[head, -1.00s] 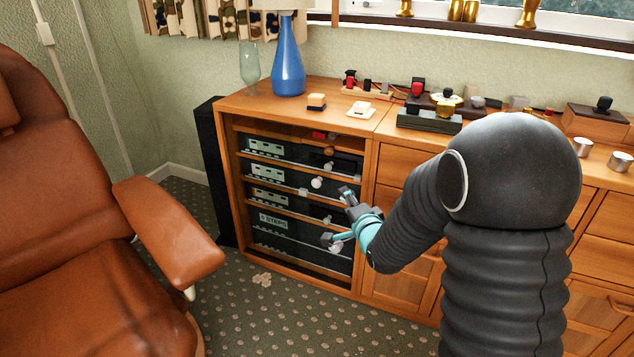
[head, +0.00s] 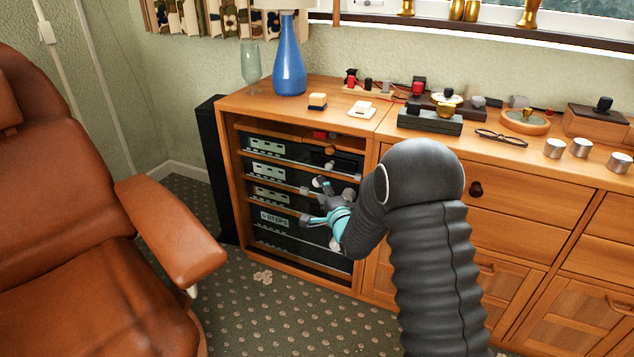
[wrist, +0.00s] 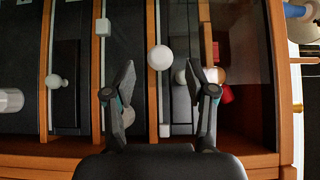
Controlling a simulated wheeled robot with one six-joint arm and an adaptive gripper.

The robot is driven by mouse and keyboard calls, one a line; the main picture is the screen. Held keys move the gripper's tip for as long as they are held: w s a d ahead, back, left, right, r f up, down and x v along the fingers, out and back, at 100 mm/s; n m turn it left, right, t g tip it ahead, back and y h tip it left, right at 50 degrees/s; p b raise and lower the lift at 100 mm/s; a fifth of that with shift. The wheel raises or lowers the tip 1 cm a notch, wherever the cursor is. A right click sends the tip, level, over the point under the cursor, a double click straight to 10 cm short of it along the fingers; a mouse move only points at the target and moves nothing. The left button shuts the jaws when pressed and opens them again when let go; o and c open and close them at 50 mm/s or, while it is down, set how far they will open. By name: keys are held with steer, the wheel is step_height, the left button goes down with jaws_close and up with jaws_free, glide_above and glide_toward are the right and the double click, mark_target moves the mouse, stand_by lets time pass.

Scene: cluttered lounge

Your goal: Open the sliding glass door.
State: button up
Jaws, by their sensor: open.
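A wooden cabinet bay (head: 229,170) holds several dark hi-fi units on shelves. Its glass door (wrist: 245,105) shows only as a faint dark, reflective pane, and its edges are hard to make out. A round white knob (wrist: 160,57) stands in front of the shelves. In the wrist view, it lies between and beyond my fingertips, with no visible contact. My gripper (head: 313,202) is open and empty in front of the right part of the bay. It also shows in the wrist view (wrist: 160,93), where the shelves run upright. My gripper hides part of the bay in the head view.
A brown leather armchair (head: 100,240) stands on the left, with patterned carpet (head: 275,310) between it and the cabinet. Wooden drawers (head: 530,205) continue to the right.

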mark_target(317, 186)
steer(key=shift+x, duration=2.3)
jaws_close()
